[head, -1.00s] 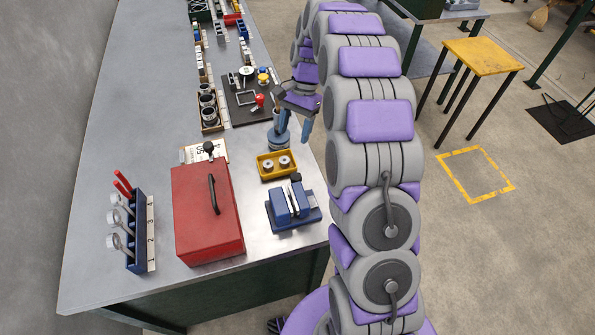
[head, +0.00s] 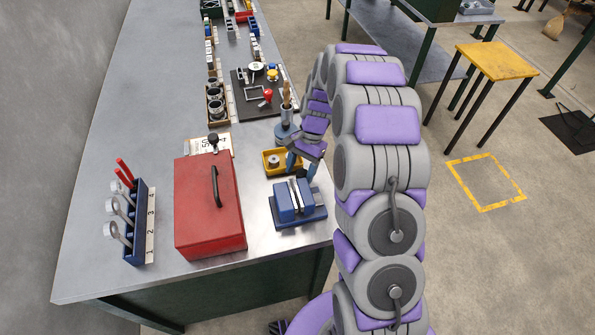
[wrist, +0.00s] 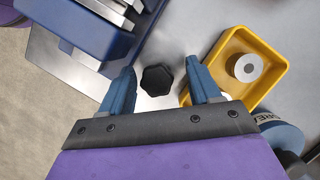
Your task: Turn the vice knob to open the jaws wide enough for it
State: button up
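The small blue vice (head: 298,203) sits near the front right corner of the bench, with its pale jaws on top. In the wrist view the vice (wrist: 95,25) fills the upper left. Its black lobed knob (wrist: 157,79) lies between my fingertips, with space on both sides. My gripper (wrist: 163,77) is open, blue fingers apart, and I see no contact with the knob. In the head view my gripper (head: 301,165) is just behind the vice, and the knob is hard to make out there.
A yellow tray (head: 268,164) with a metal ring stands right beside my right finger in the wrist view (wrist: 284,82). A red box (head: 208,205) stands left of the vice. A blue rack (head: 137,220) stands at far left.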

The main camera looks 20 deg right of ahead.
jog(key=d, duration=0.3)
jog(key=shift+f, duration=0.1)
jog(key=a, duration=0.3)
jog(key=shift+a, duration=0.2)
jog(key=c, duration=0.4)
jog(key=shift+a, duration=0.2)
jog(key=shift+c, duration=0.4)
jog(key=shift+d, duration=0.15)
jog(key=shift+c, duration=0.8)
jog(key=shift+w+d, duration=0.2)
jog(key=shift+d, duration=0.85)
jog(key=c, duration=0.4)
jog(key=shift+s+a, duration=0.1)
jog(key=shift+a, duration=0.25)
